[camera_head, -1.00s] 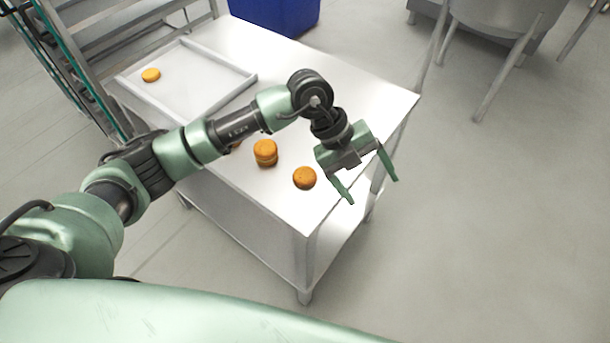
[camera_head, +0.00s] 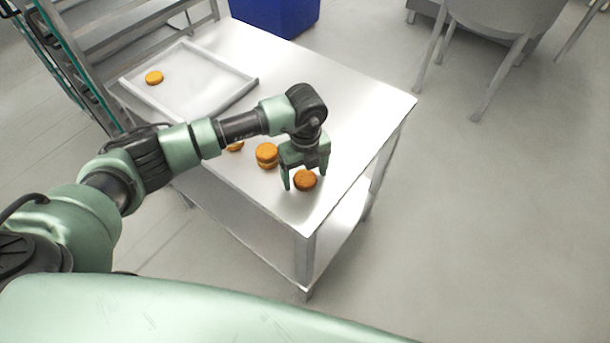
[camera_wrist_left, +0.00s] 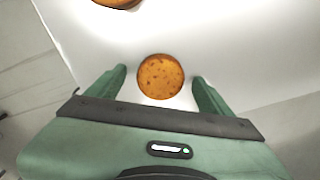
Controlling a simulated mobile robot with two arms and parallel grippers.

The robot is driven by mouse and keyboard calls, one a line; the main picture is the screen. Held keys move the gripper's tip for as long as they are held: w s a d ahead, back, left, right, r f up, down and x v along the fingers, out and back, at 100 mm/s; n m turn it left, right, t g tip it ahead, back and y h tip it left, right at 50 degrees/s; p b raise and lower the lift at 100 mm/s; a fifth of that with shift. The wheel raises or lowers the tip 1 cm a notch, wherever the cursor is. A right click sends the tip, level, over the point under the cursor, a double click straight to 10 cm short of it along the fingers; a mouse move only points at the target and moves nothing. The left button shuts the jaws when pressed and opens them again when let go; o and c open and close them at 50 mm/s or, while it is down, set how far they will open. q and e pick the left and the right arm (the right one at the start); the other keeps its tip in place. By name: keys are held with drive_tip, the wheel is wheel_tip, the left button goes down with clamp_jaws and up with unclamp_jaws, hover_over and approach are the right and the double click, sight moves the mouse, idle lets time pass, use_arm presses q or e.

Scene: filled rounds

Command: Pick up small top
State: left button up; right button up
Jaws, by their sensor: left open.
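The small top (camera_head: 305,180), a round orange-brown cake piece, lies on the metal table near its front corner. In the left wrist view the small top (camera_wrist_left: 160,76) sits between and ahead of the two fingers, with a gap on each side. My left gripper (camera_head: 303,184) is open over it, fingers pointing down, with nothing held. The left gripper (camera_wrist_left: 160,88) also shows open in the wrist view. My right gripper is not in view.
A stacked round (camera_head: 267,156) stands just left of the gripper, and another round (camera_head: 236,146) is partly hidden behind my arm. A tray (camera_head: 245,88) holding one round (camera_head: 154,78) lies at the table's far left. The table's right side (camera_head: 360,110) is clear.

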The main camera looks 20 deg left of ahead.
use_arm(q)
drive_tip(key=c, duration=1)
drive_tip(key=shift+o, duration=0.2)
drive_tip(key=shift+r, duration=0.1)
